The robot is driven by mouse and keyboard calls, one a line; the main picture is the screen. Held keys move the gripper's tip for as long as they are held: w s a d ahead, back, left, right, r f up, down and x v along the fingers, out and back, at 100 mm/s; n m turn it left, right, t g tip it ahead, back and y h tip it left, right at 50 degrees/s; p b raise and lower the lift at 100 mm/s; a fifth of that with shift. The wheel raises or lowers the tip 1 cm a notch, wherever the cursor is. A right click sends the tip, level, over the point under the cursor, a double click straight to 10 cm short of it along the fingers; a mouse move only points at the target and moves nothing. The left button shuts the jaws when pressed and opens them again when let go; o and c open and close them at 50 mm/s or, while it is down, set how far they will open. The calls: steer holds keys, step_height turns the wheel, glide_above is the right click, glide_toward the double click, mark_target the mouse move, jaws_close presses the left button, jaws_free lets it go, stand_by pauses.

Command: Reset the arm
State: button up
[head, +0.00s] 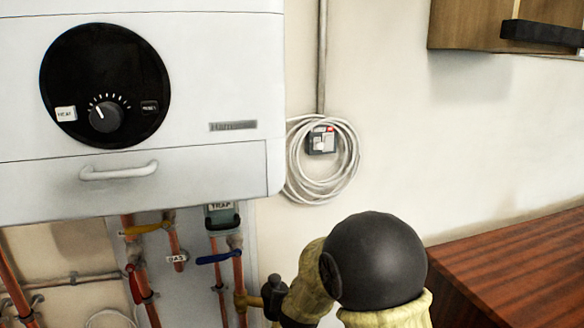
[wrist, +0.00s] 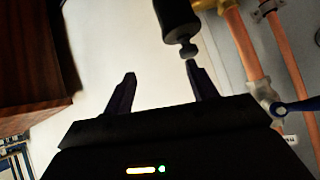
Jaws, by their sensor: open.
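My gripper (wrist: 157,90) shows in the wrist view with its two dark fingers spread apart and nothing between them. Beyond the right finger is a black cylindrical part (wrist: 175,18) with a small knob at its end, close to the fingertip; I cannot tell whether they touch. In the head view my arm, with a dark round joint and yellowish links, stands at the lower middle right. The gripper's fingers cannot be made out there.
A white boiler (head: 200,80) with a dial and a drawer handle (head: 118,171) hangs at left. Copper pipes (head: 140,270) with a yellow, a red and a blue lever (head: 217,258) run below it. A coiled white cable (head: 293,165) hangs on the wall. A wooden counter (head: 520,265) stands at right.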

steer(key=s+d+n+g, duration=0.1)
steer(key=s+d+g, duration=0.3)
steer(key=s+d, duration=0.5)
steer(key=s+d+n+g, duration=0.1)
steer(key=s+d+g, duration=0.35)
steer(key=s, duration=0.95)
step_height(320, 180, up, 28)
steer(key=d+p, duration=0.1)
steer(key=p, duration=2.6)
steer(key=shift+d+t+h, duration=0.2)
steer(key=shift+t+h, duration=0.1)
steer(key=shift+t, duration=0.15)
steer(key=shift+s, duration=0.1)
